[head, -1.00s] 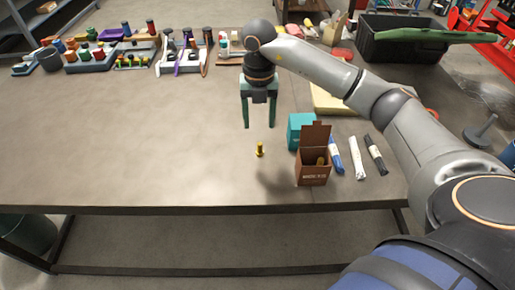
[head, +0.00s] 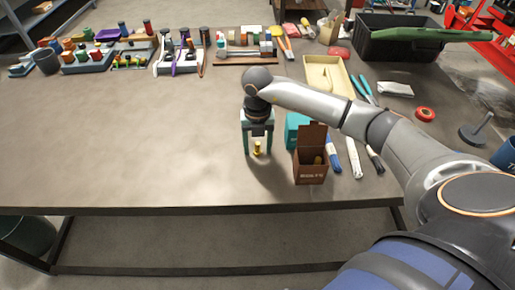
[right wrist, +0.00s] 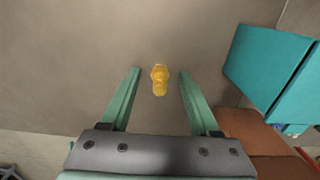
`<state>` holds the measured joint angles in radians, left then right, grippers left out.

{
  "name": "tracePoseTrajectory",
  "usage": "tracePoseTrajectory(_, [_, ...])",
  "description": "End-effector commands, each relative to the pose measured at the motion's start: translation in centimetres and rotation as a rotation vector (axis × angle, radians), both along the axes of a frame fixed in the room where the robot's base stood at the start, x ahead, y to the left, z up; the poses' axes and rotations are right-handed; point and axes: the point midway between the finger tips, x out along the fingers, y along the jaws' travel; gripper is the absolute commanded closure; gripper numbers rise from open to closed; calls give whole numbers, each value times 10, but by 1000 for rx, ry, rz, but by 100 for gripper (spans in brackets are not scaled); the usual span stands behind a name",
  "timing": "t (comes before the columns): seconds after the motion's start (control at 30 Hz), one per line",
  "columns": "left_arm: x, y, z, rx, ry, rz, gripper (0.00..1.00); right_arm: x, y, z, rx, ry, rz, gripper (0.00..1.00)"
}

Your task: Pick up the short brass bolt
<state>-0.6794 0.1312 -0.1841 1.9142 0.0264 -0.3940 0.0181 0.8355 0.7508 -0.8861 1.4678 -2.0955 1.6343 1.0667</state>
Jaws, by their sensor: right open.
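The short brass bolt (head: 257,148) stands upright on the grey table, near its front edge. In the right wrist view the bolt (right wrist: 160,79) is seen from above, between the two green fingers and near their tips, with a gap on each side. My right gripper (head: 257,151) is open and points down around the bolt; it also shows in the right wrist view (right wrist: 159,72). Nothing is held in it. My left gripper does not show.
An open brown cardboard box (head: 310,169) and a teal box (head: 296,129) stand just right of the gripper. Rolled tubes lie beyond them. A cream tray (head: 315,70) and a black crate (head: 395,45) are farther back.

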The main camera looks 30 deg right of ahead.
Motion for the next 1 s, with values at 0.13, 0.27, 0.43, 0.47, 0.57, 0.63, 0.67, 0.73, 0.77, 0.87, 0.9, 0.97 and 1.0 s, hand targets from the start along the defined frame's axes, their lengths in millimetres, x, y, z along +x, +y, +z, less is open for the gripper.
tracePoseTrajectory(0.13, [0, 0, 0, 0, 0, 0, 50, 0, 0, 0, 0, 0, 0, 50])
tracePoseTrajectory(0.27, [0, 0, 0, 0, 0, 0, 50, 0, 0, 0, 0, 0, 0, 65])
tracePoseTrajectory(0.43, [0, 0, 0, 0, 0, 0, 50, 0, 0, 1, 0, 0, 0, 84])
tracePoseTrajectory(0.47, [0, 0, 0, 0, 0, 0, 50, 0, 0, 1, 0, 0, 0, 88])
tracePoseTrajectory(0.57, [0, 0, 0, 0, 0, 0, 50, 0, 0, 1, 0, 0, 0, 99])
tracePoseTrajectory(0.63, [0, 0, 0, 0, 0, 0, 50, 0, 0, 1, 0, 0, 0, 100])
tracePoseTrajectory(0.67, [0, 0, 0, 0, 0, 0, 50, 0, 0, 1, 0, 0, 0, 100])
tracePoseTrajectory(0.73, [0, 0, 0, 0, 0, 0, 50, 0, 0, 1, 0, 0, 0, 100])
tracePoseTrajectory(0.77, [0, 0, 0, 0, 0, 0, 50, 0, 0, 1, 0, 0, 0, 100])
tracePoseTrajectory(0.87, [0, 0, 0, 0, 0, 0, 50, 0, 0, 1, 0, 0, 0, 100])
tracePoseTrajectory(0.9, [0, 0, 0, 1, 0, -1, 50, 0, 0, 1, 0, 0, 0, 100])
tracePoseTrajectory(0.97, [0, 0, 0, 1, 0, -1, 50, 0, 0, 1, 0, 0, 0, 100])
tracePoseTrajectory(1.0, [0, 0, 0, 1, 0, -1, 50, 0, 0, 1, 0, 0, 0, 100])
